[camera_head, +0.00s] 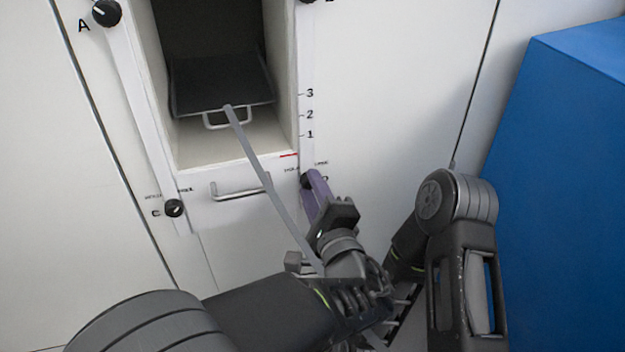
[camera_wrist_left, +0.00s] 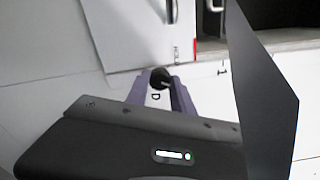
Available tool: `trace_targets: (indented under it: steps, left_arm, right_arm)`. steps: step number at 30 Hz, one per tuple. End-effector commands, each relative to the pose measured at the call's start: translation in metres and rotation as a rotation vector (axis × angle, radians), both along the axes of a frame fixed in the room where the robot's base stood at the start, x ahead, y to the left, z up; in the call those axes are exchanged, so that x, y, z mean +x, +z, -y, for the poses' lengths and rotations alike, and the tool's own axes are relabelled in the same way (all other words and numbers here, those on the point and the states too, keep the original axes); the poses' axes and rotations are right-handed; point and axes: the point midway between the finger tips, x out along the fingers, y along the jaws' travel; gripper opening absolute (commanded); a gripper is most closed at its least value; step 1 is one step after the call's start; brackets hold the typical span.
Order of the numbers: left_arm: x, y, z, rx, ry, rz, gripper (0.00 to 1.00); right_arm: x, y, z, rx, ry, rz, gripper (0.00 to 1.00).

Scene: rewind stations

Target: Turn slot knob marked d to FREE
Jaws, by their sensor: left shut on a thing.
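The knob marked D (camera_head: 306,181) is a small black round knob at the lower right of the open slot. In the left wrist view the knob (camera_wrist_left: 160,79) sits between two purple fingers, with the letter D below it. My left gripper (camera_head: 311,183) is shut on this knob, its fingers at the knob's sides. The small words beside the knob are too blurred to read surely, and its pointer direction is unclear. My right arm shows at the right in the head view; its gripper is hidden.
The open slot holds a dark tray (camera_head: 222,90) with a pale handle. A long grey strip (camera_head: 265,178) runs from that handle to my left wrist area. A metal handle (camera_head: 240,189), knob C (camera_head: 174,208) and knob A (camera_head: 106,12) are left. A blue block (camera_head: 560,190) stands right.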

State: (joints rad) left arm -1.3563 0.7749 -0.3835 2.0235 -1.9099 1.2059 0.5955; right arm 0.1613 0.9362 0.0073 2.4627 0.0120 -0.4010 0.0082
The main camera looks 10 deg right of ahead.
Motion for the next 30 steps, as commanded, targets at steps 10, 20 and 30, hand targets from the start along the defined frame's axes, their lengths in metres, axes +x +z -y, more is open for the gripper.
trace_targets:
  steps: [10,20,30]
  left_arm:
    - [0.0,0.001,0.0,0.241,0.0,-0.018,0.0]
    - [0.0,0.0,0.0,0.316,-0.001,-0.022,0.0]
    - [0.0,-0.001,0.0,0.318,-0.001,-0.022,0.29]
  right_arm:
    - [-0.004,0.025,0.0,0.0,0.005,-0.008,0.36]
    - [-0.005,0.031,0.0,0.001,0.006,-0.012,0.36]
    - [-0.005,0.03,0.0,0.001,0.006,-0.012,0.36]
